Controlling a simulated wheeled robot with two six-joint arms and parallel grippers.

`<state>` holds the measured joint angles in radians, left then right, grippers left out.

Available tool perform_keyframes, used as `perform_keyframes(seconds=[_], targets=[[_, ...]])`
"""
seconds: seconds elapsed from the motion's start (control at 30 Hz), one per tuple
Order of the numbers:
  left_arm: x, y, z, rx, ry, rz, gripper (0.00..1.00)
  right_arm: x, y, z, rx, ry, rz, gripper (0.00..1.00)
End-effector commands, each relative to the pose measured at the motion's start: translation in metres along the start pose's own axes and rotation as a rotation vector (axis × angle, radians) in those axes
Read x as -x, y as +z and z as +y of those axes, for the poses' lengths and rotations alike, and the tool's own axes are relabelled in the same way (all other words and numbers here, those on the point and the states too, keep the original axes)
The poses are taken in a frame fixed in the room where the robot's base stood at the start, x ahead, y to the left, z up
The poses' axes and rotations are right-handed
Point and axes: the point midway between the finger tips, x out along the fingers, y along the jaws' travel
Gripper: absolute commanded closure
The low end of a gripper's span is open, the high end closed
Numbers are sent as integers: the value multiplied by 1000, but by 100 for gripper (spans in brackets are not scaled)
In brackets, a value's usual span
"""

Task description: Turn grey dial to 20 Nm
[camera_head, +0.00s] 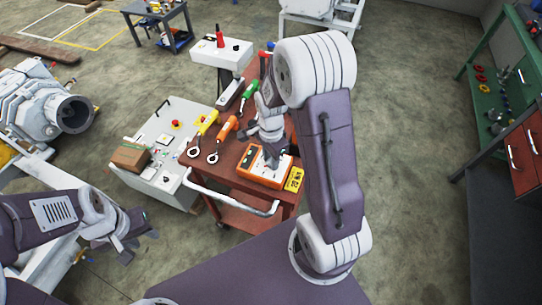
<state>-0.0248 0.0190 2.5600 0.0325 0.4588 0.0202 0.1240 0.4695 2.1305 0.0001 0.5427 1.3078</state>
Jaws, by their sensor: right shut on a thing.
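An orange box (247,168) with a light top panel lies on the red cart near its front edge. A yellow label block (294,179) with dark markings is at its right end. My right gripper (271,157) reaches down onto the top of the box and is shut at the place of the grey dial. The gripper hides the dial, so its setting and the scale cannot be read. My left gripper (142,240) is at the lower left, away from the cart, with its fingers apart and nothing between them.
The red cart (225,173) also holds an orange tool (228,127), a yellow tool (206,122) and a green-handled tool (248,89) behind the box. A white control cabinet (150,130) stands to the left. A green workbench (485,75) is far right, with clear floor between.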

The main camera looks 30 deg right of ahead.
Motion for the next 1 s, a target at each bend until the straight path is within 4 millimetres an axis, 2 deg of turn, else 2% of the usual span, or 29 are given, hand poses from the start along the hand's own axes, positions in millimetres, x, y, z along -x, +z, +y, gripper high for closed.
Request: perform_keyframes(seconds=[0.4, 1.0], targets=[[13, -1, 0, 0, 0, 0, 64, 2, -1, -2, -242, -5, 1, 100], [14, -2, 0, 0, 0, 0, 64, 2, -1, -3, -306, -8, 1, 100]])
